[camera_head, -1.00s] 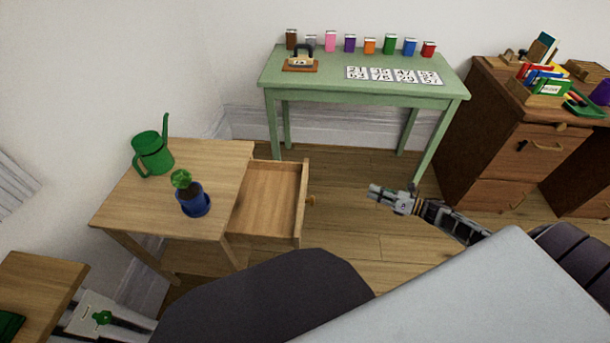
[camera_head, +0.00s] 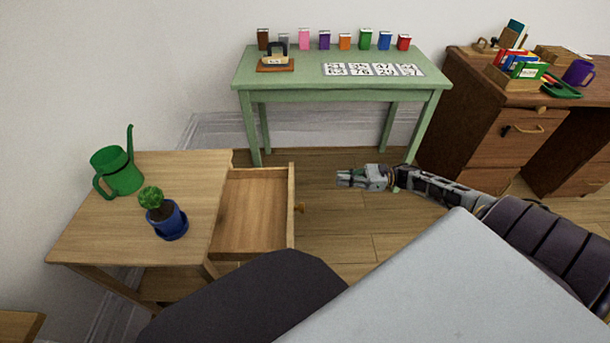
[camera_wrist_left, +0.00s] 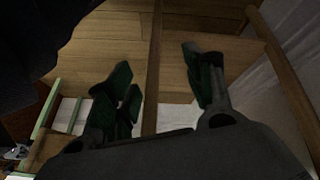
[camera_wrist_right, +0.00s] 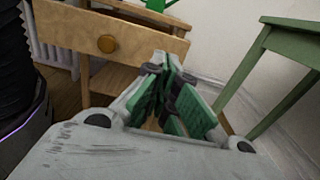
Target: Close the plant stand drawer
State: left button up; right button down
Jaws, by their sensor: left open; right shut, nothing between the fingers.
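The wooden plant stand (camera_head: 95,223) is at the left in the head view. Its drawer (camera_head: 250,215) is pulled out to the right, empty, with a round knob (camera_head: 299,208) on its front. The drawer front and knob (camera_wrist_right: 107,44) also show in the right wrist view. My right gripper (camera_head: 340,178) is shut and empty, to the right of the drawer front and apart from it. My left gripper (camera_wrist_left: 160,85) is open and empty in the left wrist view; the head view does not show it.
A green watering can (camera_head: 117,172) and a potted plant in a blue pot (camera_head: 168,223) stand on the plant stand. A green table (camera_head: 340,84) stands behind, and a brown desk (camera_head: 490,140) at the right. Bare floor (camera_head: 345,230) lies right of the drawer.

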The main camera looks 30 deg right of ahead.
jog(key=shift+a, duration=0.1)
pick_arm(q)
notch_tip(320, 180, down, 7)
jog(key=d+t+b, duration=0.1)
jog(key=b, duration=0.2)
jog(key=shift+w+d+n+h+b, duration=0.2)
jog(key=shift+n+h+b, duration=0.1)
jog(key=shift+n+h, duration=0.1)
pick_arm(e)
jog(key=x, duration=1.4)
